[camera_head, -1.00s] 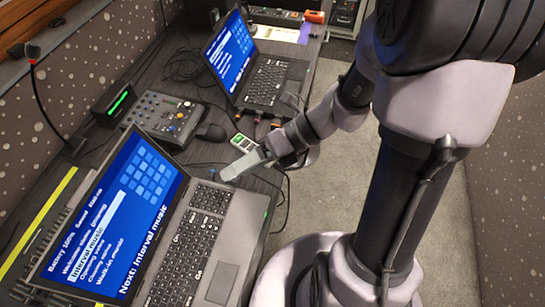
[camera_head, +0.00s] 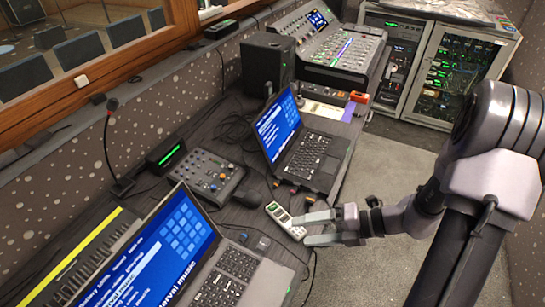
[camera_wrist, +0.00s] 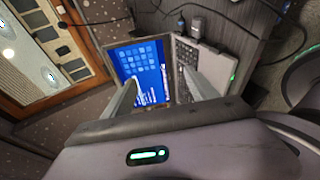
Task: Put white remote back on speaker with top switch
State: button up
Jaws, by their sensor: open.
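The white remote (camera_head: 280,214) shows in the head view at the desk's front edge, between the two laptops. It has a small green patch and dark buttons. My gripper (camera_head: 300,230) is open, with its fingers overlapping the remote's lower right end in the picture. I cannot tell whether they touch it. In the wrist view my gripper (camera_wrist: 160,75) has its two fingers spread before the near laptop, and no remote shows there. A black box-shaped speaker (camera_head: 268,62) stands at the back of the desk, left of the mixing console. I cannot make out a switch on its top.
The near laptop (camera_head: 228,285) and far laptop (camera_head: 310,155) stand open either side of the remote. A small mixer (camera_head: 207,175), a black mouse (camera_head: 253,198), cables and a gooseneck microphone (camera_head: 108,150) crowd the desk. Grey floor (camera_head: 395,165) is open to the right.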

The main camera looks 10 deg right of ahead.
jog(key=d+f+m+t+p, duration=0.1)
jog(key=d+f+m+t, duration=0.65)
jog(key=m, duration=0.75)
jog(key=m+t+h, duration=0.2)
jog(key=m+h, duration=0.2)
jog(key=m, duration=0.6)
send_near(304, 234)
jog(key=x, duration=0.3)
jog(key=b+x, duration=0.1)
jog(key=x, duration=0.2)
jog(key=b+x, duration=0.1)
jog(key=x, duration=0.3)
jog(key=shift+a+r, duration=0.1)
jog(key=shift+r, duration=0.25)
jog(key=b+x, duration=0.1)
jog(key=x, duration=0.1)
jog(key=b+x, duration=0.1)
jog(key=x, duration=0.2)
jog(key=shift+a+r+b, duration=0.25)
jog(key=shift+a+b, duration=0.05)
jog(key=shift+a, duration=0.05)
jog(key=shift+w+a+m, duration=0.2)
jog(key=shift+w+m, duration=0.1)
jog(key=shift+w, duration=0.05)
jog(key=shift+r, duration=0.1)
grip_shut()
